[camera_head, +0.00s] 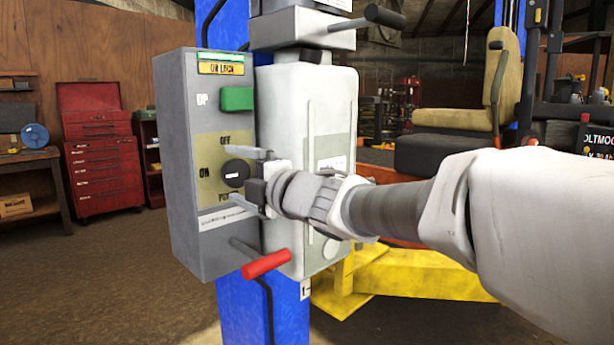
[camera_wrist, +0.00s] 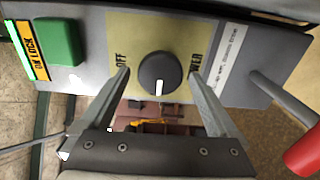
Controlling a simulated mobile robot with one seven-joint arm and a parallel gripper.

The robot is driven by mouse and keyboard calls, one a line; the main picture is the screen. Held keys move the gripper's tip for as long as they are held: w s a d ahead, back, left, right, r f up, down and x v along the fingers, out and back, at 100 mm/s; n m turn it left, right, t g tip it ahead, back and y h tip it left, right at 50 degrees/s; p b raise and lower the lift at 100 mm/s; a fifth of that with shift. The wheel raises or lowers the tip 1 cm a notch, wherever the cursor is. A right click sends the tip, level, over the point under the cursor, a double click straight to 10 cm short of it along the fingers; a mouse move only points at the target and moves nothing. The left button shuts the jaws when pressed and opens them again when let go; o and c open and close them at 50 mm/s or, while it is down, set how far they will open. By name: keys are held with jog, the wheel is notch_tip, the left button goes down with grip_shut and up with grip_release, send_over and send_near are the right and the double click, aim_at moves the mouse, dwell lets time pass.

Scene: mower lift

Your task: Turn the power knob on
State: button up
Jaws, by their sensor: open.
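The power knob (camera_head: 236,172) is a round black dial with a white mark, on the beige plate of a grey control box (camera_head: 185,235). OFF is printed above it, ON to its left, and a partly hidden label below. My gripper (camera_head: 231,176) is open, with one finger above the knob and one below. In the wrist view, the knob (camera_wrist: 158,70) sits between the fingertips of my gripper (camera_wrist: 159,75), with a visible gap on both sides. Its white mark points toward the bottom of that picture. The ON label does not show there.
A green UP button (camera_head: 236,98) and a yellow lock label (camera_head: 221,68) are above the knob. A red-handled lever (camera_head: 266,264) sticks out below my gripper. The box hangs on a blue post (camera_head: 240,318). A yellow lift frame (camera_head: 420,275) stands behind my arm.

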jog(key=p+v, duration=0.3)
jog(key=v, duration=1.4)
jog(key=shift+s, duration=0.2)
jog(key=shift+d, duration=0.15)
